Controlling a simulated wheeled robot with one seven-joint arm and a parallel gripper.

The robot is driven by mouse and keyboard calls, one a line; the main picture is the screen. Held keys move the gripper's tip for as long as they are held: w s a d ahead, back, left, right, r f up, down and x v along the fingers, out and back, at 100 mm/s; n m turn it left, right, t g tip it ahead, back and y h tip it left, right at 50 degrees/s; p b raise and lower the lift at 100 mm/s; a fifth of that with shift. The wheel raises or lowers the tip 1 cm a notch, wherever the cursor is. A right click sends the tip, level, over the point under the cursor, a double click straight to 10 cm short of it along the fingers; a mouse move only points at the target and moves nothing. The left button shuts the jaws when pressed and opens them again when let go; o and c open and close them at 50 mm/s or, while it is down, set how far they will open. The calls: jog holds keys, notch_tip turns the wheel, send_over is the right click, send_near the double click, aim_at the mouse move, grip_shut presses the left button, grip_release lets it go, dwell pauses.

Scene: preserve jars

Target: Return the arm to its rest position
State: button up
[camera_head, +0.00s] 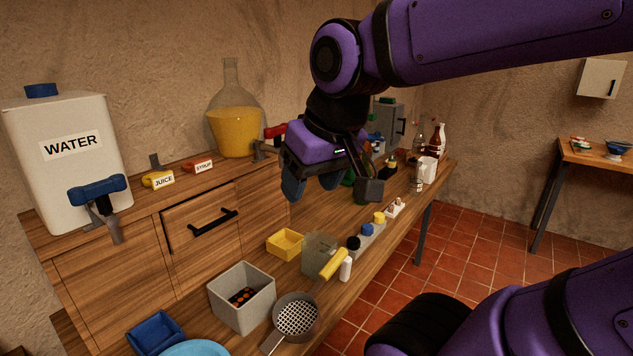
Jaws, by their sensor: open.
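My arm, purple and black, reaches in from the upper right in the head view. My gripper (331,189) hangs above the wooden workbench (345,297), fingers pointing down. Its jaws are apart and nothing shows between them. It is in front of the back part of the bench, right of the glass flask (234,125) of yellow liquid. The arm hides part of the things behind it.
A white water container (68,165) with a blue tap stands at left. A grey bin (242,300), a strainer (296,316), a yellow tray (286,244) and small capped bottles stand below my gripper. Tiled floor (460,258) is open at right.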

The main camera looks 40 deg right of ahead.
jog(key=shift+s+a+r+n+t, duration=0.1)
jog(key=shift+s+a+n+t, duration=0.15)
jog(key=shift+s, duration=0.2)
jog(key=shift+s+a+r+n+t, duration=0.15)
jog(key=shift+s+n, duration=0.1)
jog(key=shift+s, duration=0.2)
jog(key=shift+o, duration=0.3)
dwell(0.6)
